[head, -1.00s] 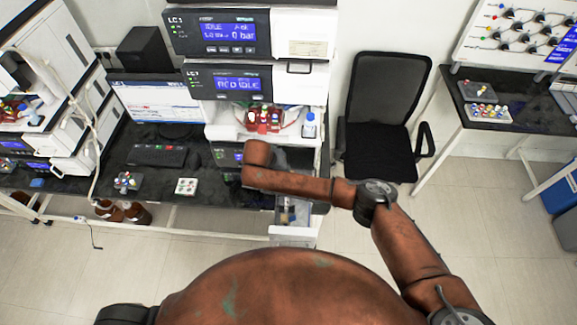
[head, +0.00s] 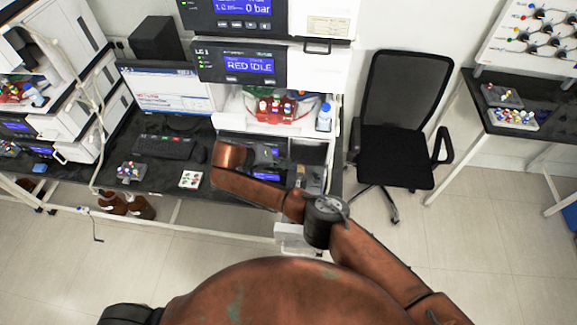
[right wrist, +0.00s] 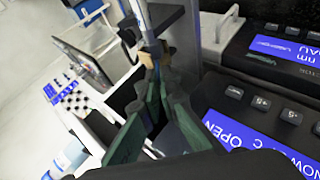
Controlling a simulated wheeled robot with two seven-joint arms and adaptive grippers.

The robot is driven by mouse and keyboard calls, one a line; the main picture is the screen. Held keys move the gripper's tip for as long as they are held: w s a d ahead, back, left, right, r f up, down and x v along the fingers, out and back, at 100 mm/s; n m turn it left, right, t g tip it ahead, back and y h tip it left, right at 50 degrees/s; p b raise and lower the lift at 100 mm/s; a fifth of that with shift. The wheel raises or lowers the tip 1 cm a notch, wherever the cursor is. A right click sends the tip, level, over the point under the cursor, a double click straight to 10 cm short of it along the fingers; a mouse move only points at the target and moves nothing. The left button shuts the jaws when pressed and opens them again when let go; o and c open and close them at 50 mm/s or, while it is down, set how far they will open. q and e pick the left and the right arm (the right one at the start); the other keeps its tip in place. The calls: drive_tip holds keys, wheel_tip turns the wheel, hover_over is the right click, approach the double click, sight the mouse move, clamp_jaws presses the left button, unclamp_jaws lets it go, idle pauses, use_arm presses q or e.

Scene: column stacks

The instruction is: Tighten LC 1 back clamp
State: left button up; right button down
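The LC 1 stack (head: 295,63) stands in the head view, its labelled display reading RED IDLE. My right arm reaches into the open lower bay (head: 312,155) of this stack. My right gripper (head: 265,158) is partly hidden by my wrist there. In the right wrist view, the dark green fingers of the right gripper (right wrist: 158,72) converge at a slim upright metal rod (right wrist: 147,22), with small tan parts at their tips. I cannot tell whether they touch or grip it. The back clamp is not clearly distinguishable. My left gripper is out of view.
A module panel with a blue OPEN display (right wrist: 262,150) lies close right of the fingers. Red-capped bottles (head: 275,107) and a blue-capped bottle (head: 324,118) stand above the bay. A keyboard (head: 165,146) is to the left. A black chair (head: 400,110) stands to the right.

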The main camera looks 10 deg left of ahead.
idle(0.3)
drive_tip(key=c, duration=2.2)
unclamp_jaws()
drive_tip(key=v, duration=1.2)
drive_tip(key=shift+w+f, duration=0.1)
